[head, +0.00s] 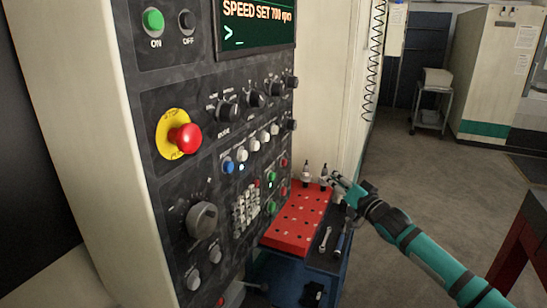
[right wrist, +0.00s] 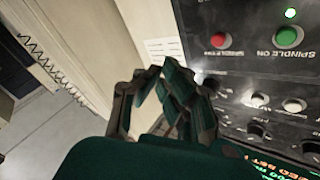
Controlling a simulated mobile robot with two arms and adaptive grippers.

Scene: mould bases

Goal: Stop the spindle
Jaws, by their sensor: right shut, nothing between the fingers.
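In the right wrist view a red button (right wrist: 221,40) with a partly blurred label beginning "SPINDLE" sits on the dark control panel (right wrist: 246,72). In the head view my right gripper (head: 333,178) is to the right of the panel, near the red tray. My left gripper is out of view.
In the head view a red mushroom button (head: 186,138) on a yellow disc is at the panel's left. A screen (head: 258,24) reads "SPEED SET 700". A red tray (head: 298,222) with tool holders stands on a blue cart. Open floor (head: 415,170) is to the right.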

